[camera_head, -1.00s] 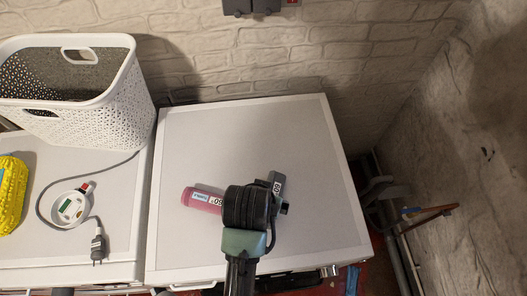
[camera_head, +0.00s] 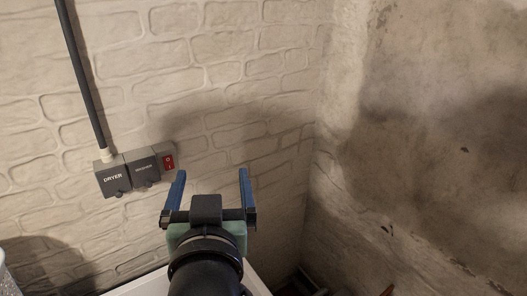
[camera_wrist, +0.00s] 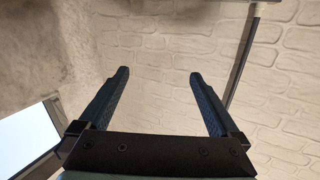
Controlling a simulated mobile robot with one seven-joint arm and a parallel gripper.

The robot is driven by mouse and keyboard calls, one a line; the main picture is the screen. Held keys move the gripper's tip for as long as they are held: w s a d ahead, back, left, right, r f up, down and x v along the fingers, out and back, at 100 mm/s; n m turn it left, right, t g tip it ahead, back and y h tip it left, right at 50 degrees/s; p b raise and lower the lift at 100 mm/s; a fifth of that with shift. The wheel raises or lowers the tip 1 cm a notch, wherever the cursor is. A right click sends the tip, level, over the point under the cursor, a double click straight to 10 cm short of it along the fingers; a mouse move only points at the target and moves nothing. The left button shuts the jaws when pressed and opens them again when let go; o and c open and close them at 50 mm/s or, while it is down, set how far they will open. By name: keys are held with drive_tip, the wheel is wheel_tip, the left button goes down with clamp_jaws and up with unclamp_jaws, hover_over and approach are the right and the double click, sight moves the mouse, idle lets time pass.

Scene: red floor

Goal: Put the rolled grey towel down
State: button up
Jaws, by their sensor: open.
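My gripper (camera_head: 212,171) is raised in front of the white brick wall, its two blue fingers spread apart with nothing between them. The wrist view also shows the gripper (camera_wrist: 158,74) open and empty, with bare wall beyond the fingertips. No rolled grey towel is visible in either current view. Only a sliver of the white appliance top (camera_head: 140,286) shows at the bottom of the head view, mostly cut off by the frame and my arm.
Grey boxes marked DRYER (camera_head: 113,178) and a red switch (camera_head: 168,162) are on the wall left of my gripper, with a dark conduit (camera_head: 83,80) above. A white basket edge (camera_head: 4,278) shows at lower left. A plastered wall (camera_head: 430,130) stands at right.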

drive_tip(key=s+d+r+t, duration=0.2)
drive_tip(key=s+r+t, duration=0.1)
drive_tip(key=r, duration=0.6)
drive_tip(key=s+d+r+t+h, duration=0.1)
drive_tip(key=s+d+r+t, duration=0.2)
drive_tip(key=r, duration=0.6)
drive_tip(key=s+d+r+m+t+h, duration=0.1)
drive_tip(key=s+r+t, duration=0.3)
drive_tip(key=r, duration=0.5)
drive_tip(key=shift+s+d, duration=0.7)
drive_tip(key=shift+d, duration=0.05)
drive_tip(key=shift+r, duration=0.1)
